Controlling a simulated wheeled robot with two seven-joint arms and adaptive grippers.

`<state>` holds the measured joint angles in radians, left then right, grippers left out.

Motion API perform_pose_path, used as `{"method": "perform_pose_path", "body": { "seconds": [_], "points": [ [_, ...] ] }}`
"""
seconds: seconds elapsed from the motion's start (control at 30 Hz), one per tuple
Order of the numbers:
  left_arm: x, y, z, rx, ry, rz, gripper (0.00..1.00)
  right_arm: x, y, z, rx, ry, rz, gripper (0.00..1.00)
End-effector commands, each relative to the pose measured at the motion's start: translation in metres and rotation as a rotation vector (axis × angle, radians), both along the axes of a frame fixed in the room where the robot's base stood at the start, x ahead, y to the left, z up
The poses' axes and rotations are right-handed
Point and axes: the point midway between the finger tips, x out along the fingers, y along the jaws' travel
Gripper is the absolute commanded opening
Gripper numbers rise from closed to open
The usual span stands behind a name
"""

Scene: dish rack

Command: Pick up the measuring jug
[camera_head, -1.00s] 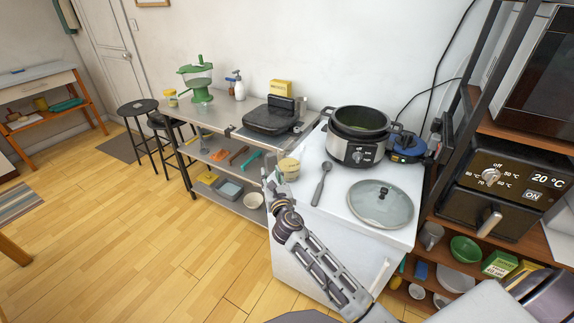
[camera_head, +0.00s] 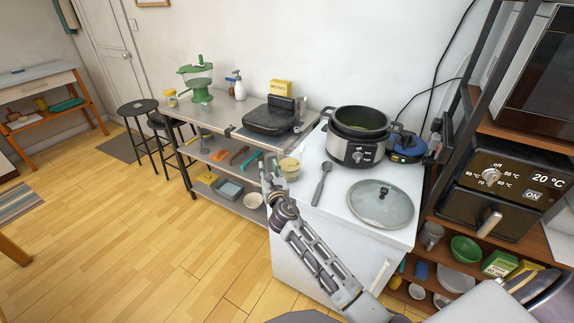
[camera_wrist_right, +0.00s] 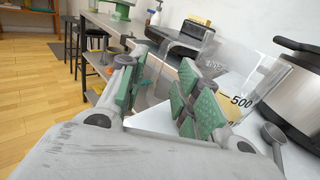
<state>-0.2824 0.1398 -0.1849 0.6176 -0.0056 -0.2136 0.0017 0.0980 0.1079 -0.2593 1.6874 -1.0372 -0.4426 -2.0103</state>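The measuring jug (camera_head: 289,168) is a small clear jug with pale yellow contents. It stands at the left edge of the white worktop. In the right wrist view the clear jug (camera_wrist_right: 268,88) shows a black 500 mark, just right of and beyond my right finger pad, which hides part of it. My right gripper (camera_head: 270,178) is beside the jug on its left. In the wrist view its green-padded fingers (camera_wrist_right: 160,92) are spread apart. I see nothing clearly held between them, though a handle there is hard to make out. My left gripper is not in view.
A dark spoon (camera_head: 321,184) lies just right of the jug. The multicooker (camera_head: 356,153) and a glass lid (camera_head: 380,205) take up the rest of the white worktop (camera_head: 337,205). A steel table with a black grill (camera_head: 268,119) stands left. A dark shelf stands right.

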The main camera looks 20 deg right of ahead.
Motion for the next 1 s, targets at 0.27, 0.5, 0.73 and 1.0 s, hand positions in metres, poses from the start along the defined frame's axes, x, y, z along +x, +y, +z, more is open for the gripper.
{"method": "perform_pose_path", "body": {
  "seconds": [0.27, 0.5, 0.73, 1.0],
  "points": [
    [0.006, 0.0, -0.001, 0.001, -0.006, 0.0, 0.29, 0.026, -0.001, 0.001, 0.001, -0.001, 0.0, 0.33],
    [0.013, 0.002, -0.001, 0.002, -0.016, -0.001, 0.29, 0.037, -0.002, 0.001, 0.0, -0.001, 0.001, 0.33],
    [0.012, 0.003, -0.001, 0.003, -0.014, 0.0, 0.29, 0.038, -0.002, 0.001, 0.0, -0.001, 0.001, 0.33],
    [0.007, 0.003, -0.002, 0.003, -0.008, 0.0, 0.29, 0.038, -0.002, 0.001, -0.001, 0.0, 0.001, 0.3]
  ]
}}
